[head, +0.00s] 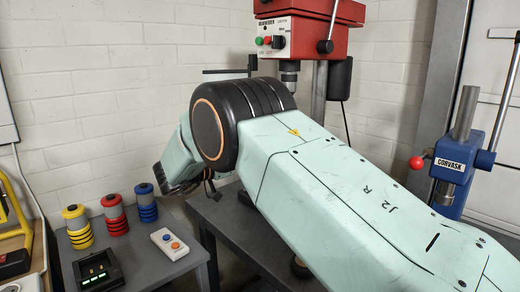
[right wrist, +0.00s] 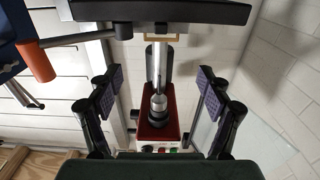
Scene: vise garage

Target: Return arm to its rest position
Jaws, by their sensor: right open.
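My mint-green right arm (head: 345,200) reaches in from the lower right of the head view and bends at a black round joint (head: 208,130). Beyond the joint the forearm is mostly hidden; a short green part with a dark end shows at its left, above the grey tables. In the right wrist view my right gripper (right wrist: 160,78) is open, its two padded fingers wide apart with nothing between them in contact. The drill press chuck (right wrist: 158,103) appears beyond the gap. My left gripper is in neither view.
A red drill press (head: 305,40) stands behind the arm. A blue vise-like tool (head: 455,165) stands at the right. The left grey table (head: 140,262) holds yellow (head: 78,228), red (head: 116,215) and blue-ringed (head: 146,203) stacks, a button box (head: 169,244) and a black charger (head: 97,270).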

